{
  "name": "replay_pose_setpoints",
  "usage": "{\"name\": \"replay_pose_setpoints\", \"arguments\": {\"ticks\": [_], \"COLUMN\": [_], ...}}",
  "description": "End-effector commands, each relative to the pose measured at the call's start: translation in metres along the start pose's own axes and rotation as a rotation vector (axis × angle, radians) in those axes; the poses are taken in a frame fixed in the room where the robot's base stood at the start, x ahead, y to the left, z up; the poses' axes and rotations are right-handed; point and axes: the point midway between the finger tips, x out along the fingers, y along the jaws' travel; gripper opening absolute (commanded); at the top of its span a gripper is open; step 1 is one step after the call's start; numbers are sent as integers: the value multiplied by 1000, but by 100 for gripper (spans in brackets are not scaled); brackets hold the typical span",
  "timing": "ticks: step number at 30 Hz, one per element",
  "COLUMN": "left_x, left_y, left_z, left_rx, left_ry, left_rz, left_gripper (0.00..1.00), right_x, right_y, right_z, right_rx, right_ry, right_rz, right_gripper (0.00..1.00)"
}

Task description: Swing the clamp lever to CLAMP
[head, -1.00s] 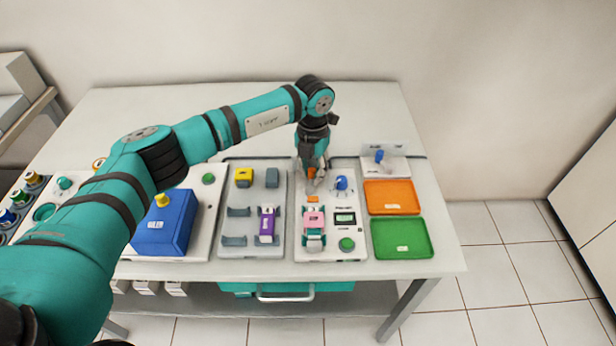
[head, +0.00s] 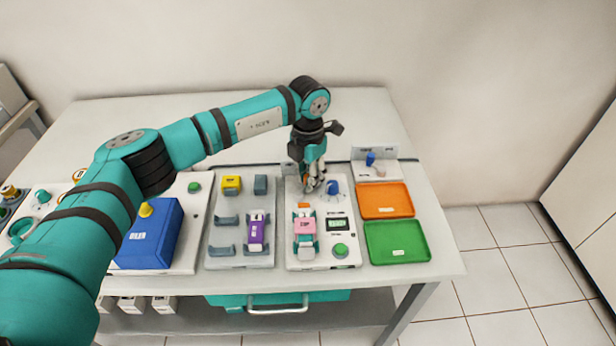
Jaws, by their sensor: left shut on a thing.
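The white device panel (head: 347,262) stands near the right end of the table. My left gripper (head: 313,188) points down at the panel's back part, just left of the blue knob (head: 333,187). It is shut on what appears to be the clamp lever, which its fingers mostly hide. I cannot read the lever's exact angle or the CLAMP mark. A pink block (head: 305,226) sits in a holder at the panel's front left, below a small orange part (head: 304,205). My right gripper is out of view.
Right of the panel are an orange tray (head: 385,213) and a green tray (head: 398,254). A grey fixture board (head: 226,263) with a purple item (head: 256,233) lies to its left, then a blue box (head: 150,235). The table's back is clear.

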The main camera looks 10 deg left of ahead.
Motion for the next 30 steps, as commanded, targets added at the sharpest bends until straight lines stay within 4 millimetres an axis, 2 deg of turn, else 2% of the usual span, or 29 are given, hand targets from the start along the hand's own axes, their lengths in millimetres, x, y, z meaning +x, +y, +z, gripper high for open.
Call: {"name": "replay_pose_setpoints", "arguments": {"ticks": [6,7,12,20,23,26,30], "left_x": [0,0,0,-1,-7,-22,-52], "left_y": [1,1,1,0,0,0,1], "left_z": [-1,-1,0,0,0,1,1], "left_rx": [2,2,1,1,0,1,1], "left_ry": [3,3,2,0,-1,-3,-3], "left_rz": [3,2,2,0,0,1,2], "left_gripper": [0,22,43,43,43,43,43], "right_x": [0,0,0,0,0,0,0], "right_y": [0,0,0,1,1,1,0], "right_z": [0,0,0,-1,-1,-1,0], "right_rx": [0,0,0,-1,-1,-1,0], "right_ry": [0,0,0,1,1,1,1], "right_rz": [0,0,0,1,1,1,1], "right_gripper": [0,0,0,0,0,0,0]}}
